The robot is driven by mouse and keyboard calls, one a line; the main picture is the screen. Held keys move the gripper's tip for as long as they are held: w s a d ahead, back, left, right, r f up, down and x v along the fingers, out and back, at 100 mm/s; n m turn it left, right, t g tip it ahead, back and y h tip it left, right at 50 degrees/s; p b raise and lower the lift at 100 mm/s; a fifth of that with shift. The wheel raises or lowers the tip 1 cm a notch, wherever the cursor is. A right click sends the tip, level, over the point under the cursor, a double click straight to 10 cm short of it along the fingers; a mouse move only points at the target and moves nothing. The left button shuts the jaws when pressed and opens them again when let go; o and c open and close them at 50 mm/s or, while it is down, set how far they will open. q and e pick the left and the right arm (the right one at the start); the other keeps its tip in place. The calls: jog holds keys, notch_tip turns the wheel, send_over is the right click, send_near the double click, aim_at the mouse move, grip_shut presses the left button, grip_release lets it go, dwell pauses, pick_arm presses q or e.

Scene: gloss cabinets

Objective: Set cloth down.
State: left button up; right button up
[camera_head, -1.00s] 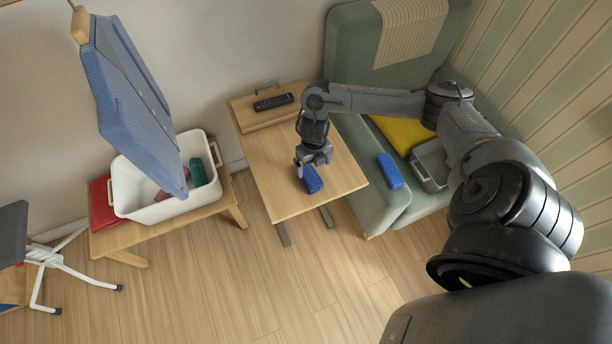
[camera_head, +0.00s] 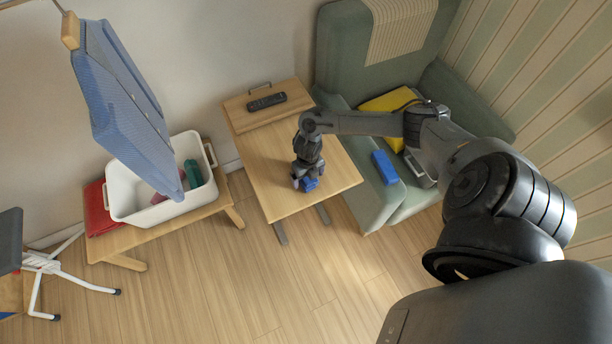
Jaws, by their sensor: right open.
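A small folded blue cloth (camera_head: 310,184) lies on the wooden side table (camera_head: 283,207), near its front edge. My right gripper (camera_head: 304,185) is open, low over the table at the cloth. Its fingers hide part of the cloth, and I cannot tell whether they touch it. My left gripper is out of view.
A black remote (camera_head: 266,102) lies at the table's back.

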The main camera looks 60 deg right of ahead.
jog(key=shift+f, duration=0.2)
jog(key=c, duration=1.1)
jog(key=shift+r, duration=0.1)
jog(key=shift+c, duration=0.2)
jog(key=shift+r, duration=0.1)
